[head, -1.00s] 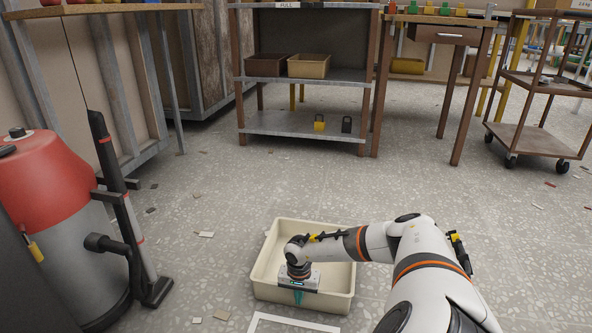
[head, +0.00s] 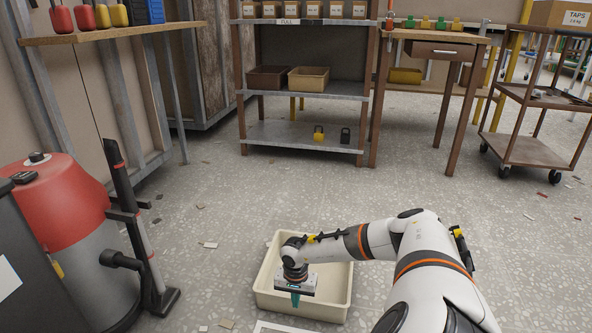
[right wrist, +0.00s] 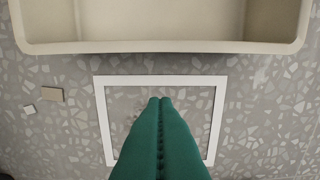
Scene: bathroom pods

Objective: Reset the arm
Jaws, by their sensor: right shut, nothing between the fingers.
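My right arm comes in from the lower right in the head view. Its right gripper (head: 295,300) points down over the cream tray (head: 338,307), with green fingers closed together and nothing held. In the right wrist view the right gripper (right wrist: 160,102) shows its two green fingers touching along their length. The tray's wall (right wrist: 165,47) is at the top of that view. A white square frame (right wrist: 222,95) lies on the floor behind the fingers. My left gripper is not in view.
A red and grey vacuum cleaner (head: 62,205) stands at the left. A metal shelf (head: 290,135) with bins and two padlocks stands at the back. A brown trolley (head: 530,150) is at the right. The speckled floor between has small scattered chips.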

